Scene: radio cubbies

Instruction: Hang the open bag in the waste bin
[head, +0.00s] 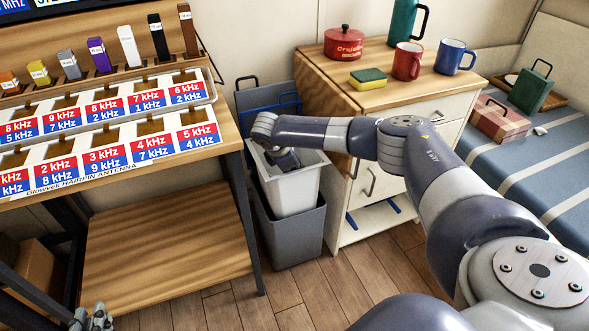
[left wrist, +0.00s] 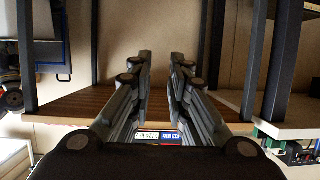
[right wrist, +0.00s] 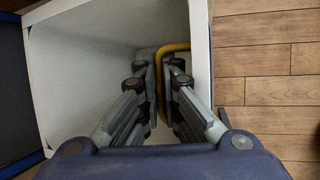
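The open bag (head: 297,192) is pale grey-white and box-shaped, with its mouth facing up. It stands upright, its lower part inside the dark grey waste bin (head: 291,238) and its upper part above the bin's rim. My right gripper (head: 287,160) reaches down into the bag's mouth. In the right wrist view, my right gripper (right wrist: 158,70) has its fingers nearly together on a yellow handle (right wrist: 178,47) beside the bag's rim (right wrist: 201,75). The exact grip is partly hidden by the fingers. My left gripper (head: 92,318) is low at the left, open and empty in the left wrist view (left wrist: 161,62).
A wooden rack (head: 165,245) with labelled cubbies stands left of the bin. A white cabinet (head: 345,205) with a wooden top stands to its right. Wooden floor (head: 300,292) is clear in front.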

